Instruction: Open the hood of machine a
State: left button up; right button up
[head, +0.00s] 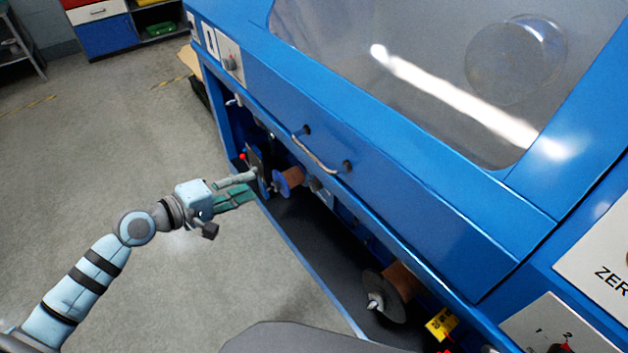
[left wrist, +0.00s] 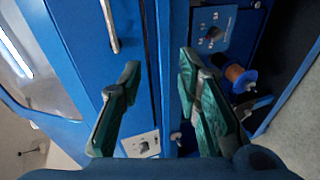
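The blue hood (head: 400,130) of the machine has a clear window (head: 440,75) and looks down. Its metal bar handle (head: 315,158) sits on the sloping front face. The handle also shows at the top of the left wrist view (left wrist: 110,25). My left gripper (head: 252,187) is to the left of the handle and lower, apart from it, beside the open lower bay. In the left wrist view its green fingers (left wrist: 158,75) are spread with nothing between them, over a narrow gap along the blue panel. My right gripper is not in view.
The lower bay holds spools, one near my left fingers (head: 290,180) and one farther right (head: 400,283). A switch panel (head: 230,57) is at the machine's far end. A cabinet (head: 107,30) stands at the back. The grey floor on the left is clear.

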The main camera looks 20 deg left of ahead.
aim_at(309, 155)
pick_arm(q)
jog(key=s+d+r+h, duration=0.3)
jog(key=s+d+r, duration=0.1)
jog(key=r, duration=0.3)
jog(key=shift+m+y, duration=0.3)
jog(key=x, duration=0.5)
jog(key=a+x, duration=0.1)
jog(key=x, duration=0.5)
jog(key=w+b+x, duration=0.1)
jog(key=x, duration=0.4)
jog(key=shift+w+f, duration=0.25)
jog(key=shift+f, duration=0.15)
jog(key=shift+w+f, duration=0.1)
jog(key=shift+w, duration=0.15)
jog(key=shift+w+f, duration=0.1)
jog(key=shift+w, duration=0.05)
grip_shut()
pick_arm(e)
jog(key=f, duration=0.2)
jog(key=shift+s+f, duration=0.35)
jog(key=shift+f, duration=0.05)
